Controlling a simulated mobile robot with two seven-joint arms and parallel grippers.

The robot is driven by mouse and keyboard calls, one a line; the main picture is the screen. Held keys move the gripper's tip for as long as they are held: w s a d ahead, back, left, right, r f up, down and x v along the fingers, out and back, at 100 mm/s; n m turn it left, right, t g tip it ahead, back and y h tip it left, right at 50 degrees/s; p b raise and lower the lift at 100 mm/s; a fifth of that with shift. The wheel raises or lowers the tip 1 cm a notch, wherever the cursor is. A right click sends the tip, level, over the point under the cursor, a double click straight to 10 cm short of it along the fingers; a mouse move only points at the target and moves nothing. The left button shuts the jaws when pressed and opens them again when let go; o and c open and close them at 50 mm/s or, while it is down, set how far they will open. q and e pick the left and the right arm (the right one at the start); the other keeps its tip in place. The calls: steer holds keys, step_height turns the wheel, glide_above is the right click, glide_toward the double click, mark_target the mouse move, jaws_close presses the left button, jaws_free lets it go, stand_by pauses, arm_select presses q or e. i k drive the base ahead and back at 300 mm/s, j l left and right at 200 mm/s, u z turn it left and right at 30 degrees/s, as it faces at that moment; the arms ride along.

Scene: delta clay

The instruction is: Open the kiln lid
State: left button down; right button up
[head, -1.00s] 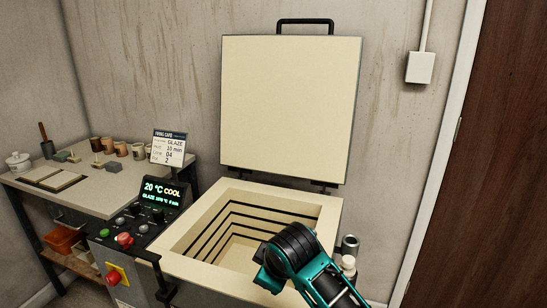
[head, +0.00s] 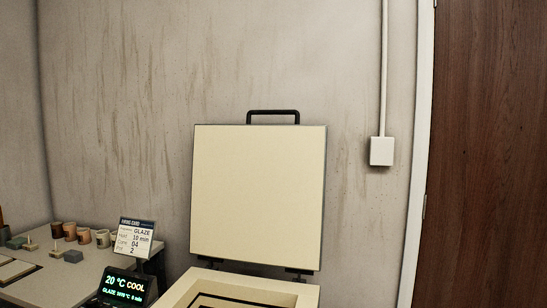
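The kiln lid (head: 258,195) stands upright and open in the head view, its pale inner face toward me. A black handle (head: 273,114) is on its top edge. Hinges join the lid's lower edge to the back of the kiln (head: 300,292), whose pale rim shows at the bottom of the view. Most of the kiln chamber is cut off below. Neither of my grippers shows in the view.
A work table (head: 75,268) at lower left holds several cups and small blocks. A firing card (head: 136,238) stands beside the kiln. A white wall box (head: 381,151) and a dark wooden door (head: 485,150) are at the right.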

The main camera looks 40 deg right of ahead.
mark_target(258, 190)
steer(key=l, duration=2.6)
